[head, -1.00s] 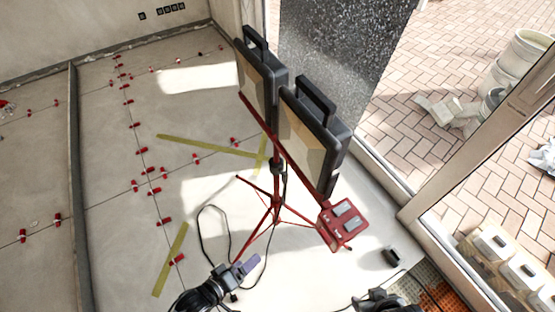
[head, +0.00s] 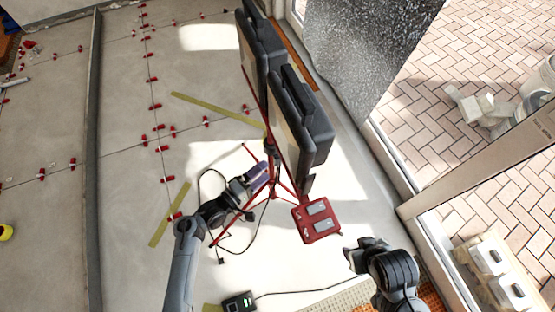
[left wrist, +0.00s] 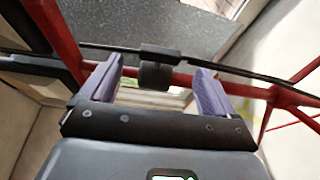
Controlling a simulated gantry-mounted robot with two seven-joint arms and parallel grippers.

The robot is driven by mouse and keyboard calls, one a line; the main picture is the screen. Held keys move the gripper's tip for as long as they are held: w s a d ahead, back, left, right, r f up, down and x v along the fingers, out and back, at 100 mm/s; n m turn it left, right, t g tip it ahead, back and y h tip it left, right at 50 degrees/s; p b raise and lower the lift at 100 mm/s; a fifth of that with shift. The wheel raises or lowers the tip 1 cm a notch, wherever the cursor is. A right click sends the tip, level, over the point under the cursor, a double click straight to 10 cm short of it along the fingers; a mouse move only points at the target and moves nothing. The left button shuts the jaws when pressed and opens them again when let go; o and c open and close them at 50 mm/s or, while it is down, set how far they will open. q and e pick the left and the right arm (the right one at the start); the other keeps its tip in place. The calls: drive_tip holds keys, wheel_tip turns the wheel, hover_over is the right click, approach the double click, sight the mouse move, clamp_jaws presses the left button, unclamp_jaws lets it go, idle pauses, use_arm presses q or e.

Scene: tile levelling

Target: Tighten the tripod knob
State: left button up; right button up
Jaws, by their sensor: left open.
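The red tripod (head: 290,186) stands on the pale floor and carries two black work lamps. Its black knob (left wrist: 155,75) sits on a red tube in the left wrist view. My left gripper (head: 265,172) is beside the tripod's post in the head view. In the left wrist view its purple fingers (left wrist: 160,68) are open, one on each side of the knob, with a gap on both sides. In the head view the knob is too small to make out clearly. My right gripper (head: 350,255) is right of and below the tripod, apart from it; its jaws are unclear.
The black lamps (head: 305,125) overhang the post. A red box (head: 317,219) hangs low by the tripod. A black cable (head: 205,185) loops on the floor. A black device (head: 239,302) lies at the front. Red levelling clips (head: 158,128) dot the tiles at left.

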sight(274, 162)
use_arm(q)
drive_tip(key=b+x, duration=0.2)
drive_tip(key=x, duration=0.4)
drive_tip(key=shift+w+f, duration=0.1)
drive_tip(key=shift+w+d+b, duration=0.35)
drive_tip(key=shift+w+d, duration=0.05)
